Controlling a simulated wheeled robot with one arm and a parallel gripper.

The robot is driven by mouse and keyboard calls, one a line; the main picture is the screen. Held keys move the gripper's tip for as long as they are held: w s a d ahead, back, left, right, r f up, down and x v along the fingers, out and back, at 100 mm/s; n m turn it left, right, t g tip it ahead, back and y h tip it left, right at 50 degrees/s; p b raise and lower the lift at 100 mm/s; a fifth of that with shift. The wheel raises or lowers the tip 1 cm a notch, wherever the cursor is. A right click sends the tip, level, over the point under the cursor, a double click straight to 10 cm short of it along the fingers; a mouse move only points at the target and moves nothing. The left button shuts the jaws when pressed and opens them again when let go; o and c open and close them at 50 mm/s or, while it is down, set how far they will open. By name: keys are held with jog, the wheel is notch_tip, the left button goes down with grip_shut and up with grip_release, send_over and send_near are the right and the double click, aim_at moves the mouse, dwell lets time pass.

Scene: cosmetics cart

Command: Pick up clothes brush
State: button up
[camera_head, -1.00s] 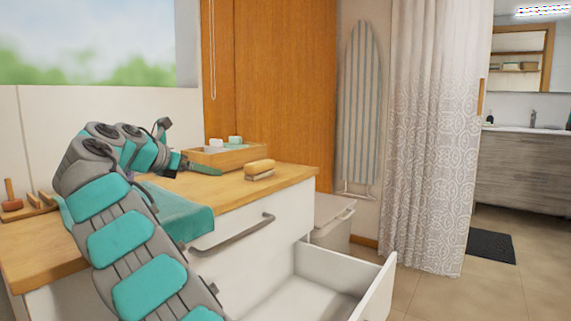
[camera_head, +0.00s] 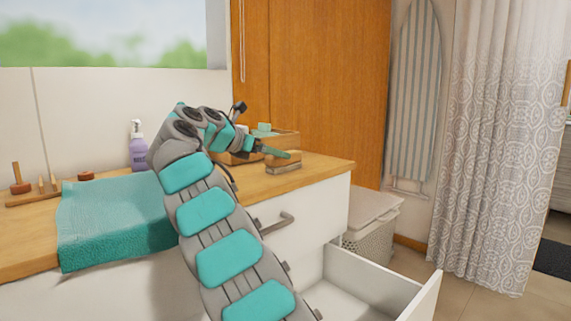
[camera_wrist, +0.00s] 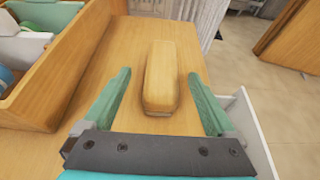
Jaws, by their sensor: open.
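The clothes brush (camera_head: 284,161) has a light wooden back and pale bristles beneath. It lies on the wooden countertop near its right end. In the wrist view the brush (camera_wrist: 162,76) lies lengthwise ahead of my gripper (camera_wrist: 160,100), between the lines of the two green fingers. My gripper is open and empty, with the near end of the brush close to the space between the fingers. In the head view my gripper (camera_head: 278,153) is beside the brush, and one finger partly overlaps it. The exact height of the fingers above the counter is hard to tell.
A wooden box (camera_wrist: 50,75) with compartments stands left of the brush. An open drawer (camera_head: 372,282) juts out below the counter. A lidded basket (camera_head: 370,228) stands right.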

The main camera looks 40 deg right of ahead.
jog(key=x, duration=0.2)
jog(key=b+x, duration=0.1)
jog(key=shift+s+d+f, duration=0.1)
jog(key=shift+d+f, duration=0.15)
jog(key=shift+f, duration=0.1)
jog(key=shift+d+f, duration=0.1)
jog(key=shift+d, duration=0.45)
grip_shut()
